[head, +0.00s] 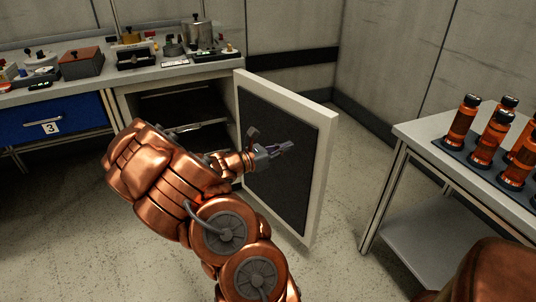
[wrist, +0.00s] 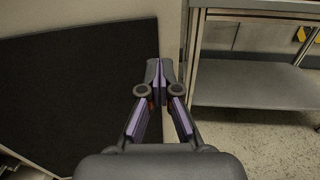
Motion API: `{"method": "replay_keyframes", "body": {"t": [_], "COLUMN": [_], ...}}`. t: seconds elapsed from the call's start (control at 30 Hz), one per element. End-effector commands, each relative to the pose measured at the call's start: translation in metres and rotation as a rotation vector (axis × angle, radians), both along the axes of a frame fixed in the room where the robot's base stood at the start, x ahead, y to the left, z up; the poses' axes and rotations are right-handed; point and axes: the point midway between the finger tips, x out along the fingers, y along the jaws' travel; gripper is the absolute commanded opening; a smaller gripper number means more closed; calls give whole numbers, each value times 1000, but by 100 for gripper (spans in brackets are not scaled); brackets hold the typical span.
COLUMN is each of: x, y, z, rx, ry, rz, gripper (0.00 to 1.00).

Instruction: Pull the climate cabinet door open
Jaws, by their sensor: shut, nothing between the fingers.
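The climate cabinet door (head: 326,150) stands wide open, swung out to the right of the cabinet (head: 180,103). Its dark inner panel faces my arm. The cabinet's interior shows dark with a shelf, partly hidden behind my arm. My gripper (head: 288,147) is in front of the door's inner panel in the head view; I cannot tell whether it touches. In the wrist view my gripper (wrist: 159,66) has its fingertips together with nothing between them, close to the pale edge of the door (wrist: 170,35); the dark panel (wrist: 75,90) fills the left.
A bench (head: 398,133) with orange bottles (head: 462,121) on a dark rack stands at the right; its lower shelf (wrist: 250,84) shows in the wrist view. A counter with instruments and a blue drawer (head: 70,121) is at the left. Bare floor lies between door and bench.

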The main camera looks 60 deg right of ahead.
Motion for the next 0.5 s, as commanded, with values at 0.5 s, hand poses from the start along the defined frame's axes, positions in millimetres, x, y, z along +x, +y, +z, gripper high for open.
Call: {"method": "replay_keyframes", "body": {"t": [0.5], "x": [25], "y": [58], "z": [0], "rx": [1], "ry": [-2], "rz": [3], "gripper": [0]}}
